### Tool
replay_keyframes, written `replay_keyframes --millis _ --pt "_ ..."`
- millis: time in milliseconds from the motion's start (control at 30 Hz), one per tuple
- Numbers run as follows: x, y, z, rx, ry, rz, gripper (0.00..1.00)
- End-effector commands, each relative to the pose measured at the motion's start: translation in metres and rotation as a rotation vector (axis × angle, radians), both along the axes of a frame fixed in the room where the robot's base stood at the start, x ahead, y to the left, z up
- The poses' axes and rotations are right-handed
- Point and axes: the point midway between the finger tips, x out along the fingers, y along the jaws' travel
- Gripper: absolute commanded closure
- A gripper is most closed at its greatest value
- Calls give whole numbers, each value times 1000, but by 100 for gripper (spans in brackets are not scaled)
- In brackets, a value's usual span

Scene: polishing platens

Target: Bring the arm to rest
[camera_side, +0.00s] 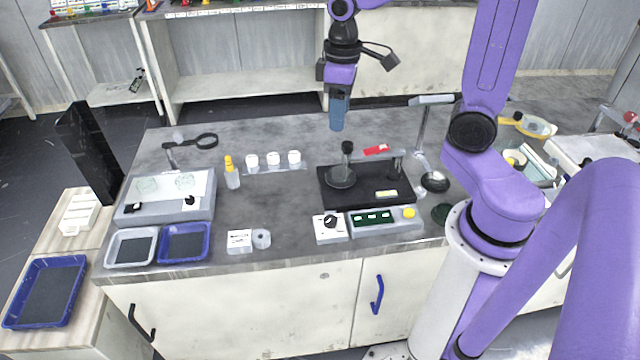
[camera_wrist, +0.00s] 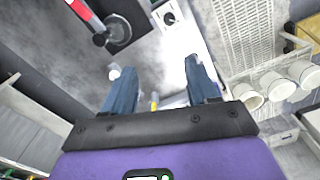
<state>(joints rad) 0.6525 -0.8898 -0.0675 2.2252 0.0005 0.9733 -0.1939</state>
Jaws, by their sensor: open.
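My gripper (camera_side: 337,122) hangs above the back of the grey bench in the side view, fingers pointing down. It is well clear of the bench top and holds nothing. In the wrist view my gripper (camera_wrist: 162,90) shows two blue fingers set wide apart, with nothing between them but the scene beyond. The grey bench (camera_side: 290,210) stands below it. A black polishing unit (camera_side: 330,200) with a round platen sits on the bench, below and in front of my gripper.
Several white cups (camera_side: 273,159) and a yellow-capped bottle (camera_side: 231,172) stand left of the polishing unit. A magnifier (camera_side: 205,141), a grey box (camera_side: 165,196) and a blue tray (camera_side: 185,243) are at the left. A control box (camera_side: 385,220) is at the front. Space around my gripper is free.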

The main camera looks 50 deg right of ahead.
Motion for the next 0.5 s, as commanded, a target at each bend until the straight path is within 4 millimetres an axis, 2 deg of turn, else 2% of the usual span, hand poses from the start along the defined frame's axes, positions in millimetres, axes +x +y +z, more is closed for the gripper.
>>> replay_keyframes --millis 200,500 --pt "-41 37 -2 3 -5 175 42" --pt "-106 68 -8 9 -11 408 42"
